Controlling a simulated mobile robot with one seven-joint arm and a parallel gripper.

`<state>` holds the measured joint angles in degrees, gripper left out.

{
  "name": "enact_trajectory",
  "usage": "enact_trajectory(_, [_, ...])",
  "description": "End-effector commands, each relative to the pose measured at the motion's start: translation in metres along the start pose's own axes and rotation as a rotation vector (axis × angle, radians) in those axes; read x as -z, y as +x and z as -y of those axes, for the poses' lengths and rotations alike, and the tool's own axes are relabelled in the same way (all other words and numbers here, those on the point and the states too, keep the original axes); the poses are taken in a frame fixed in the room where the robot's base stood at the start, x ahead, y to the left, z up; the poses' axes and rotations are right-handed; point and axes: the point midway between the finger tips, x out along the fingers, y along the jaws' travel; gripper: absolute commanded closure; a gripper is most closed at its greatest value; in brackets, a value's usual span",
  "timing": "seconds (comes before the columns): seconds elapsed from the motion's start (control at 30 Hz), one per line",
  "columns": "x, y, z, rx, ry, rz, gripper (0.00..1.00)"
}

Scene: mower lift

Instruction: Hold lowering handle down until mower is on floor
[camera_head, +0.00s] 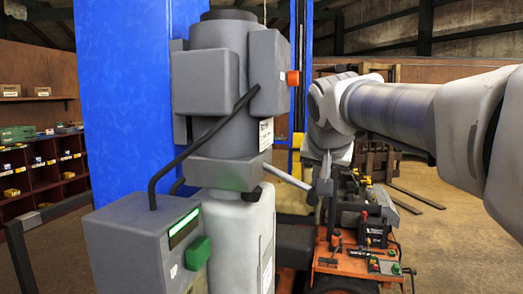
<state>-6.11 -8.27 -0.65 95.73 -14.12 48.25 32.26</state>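The lift's grey power unit (226,110) stands in front of a blue column (130,100). A pale rod (287,175), which looks like the lowering handle, slopes down and right from its valve block to a dark end. My arm reaches in from the right, and my gripper (325,183) points down at the rod's outer end. It looks close to or touching the rod; I cannot tell which. Its fingers are too small to read. The orange mower (345,262) with black parts is behind and below, partly hidden. Its height above the floor cannot be told.
A grey control box (145,245) with a lit green display and green button (197,253) is at the front left. Shelves with small boxes (40,170) line the left wall. Forks (415,196) lie low behind the mower. Bare floor is at the right.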

Motion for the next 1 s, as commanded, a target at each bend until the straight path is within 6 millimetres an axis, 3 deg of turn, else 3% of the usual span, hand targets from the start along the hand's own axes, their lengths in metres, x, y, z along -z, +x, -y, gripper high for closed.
enact_trajectory(0.03, [-0.007, 0.006, -0.002, -0.009, -0.002, 0.021, 1.0])
enact_trajectory(0.23, [-0.003, 0.002, -0.002, -0.009, -0.002, 0.021, 1.0])
enact_trajectory(0.47, [0.026, -0.018, -0.001, -0.007, 0.001, 0.011, 1.0])
enact_trajectory(0.53, [0.036, -0.026, 0.0, -0.005, 0.001, 0.007, 1.0])
enact_trajectory(0.8, [0.033, -0.086, -0.003, 0.001, 0.001, -0.002, 1.0])
enact_trajectory(1.0, [0.033, -0.115, -0.004, 0.001, 0.0, -0.001, 1.0])
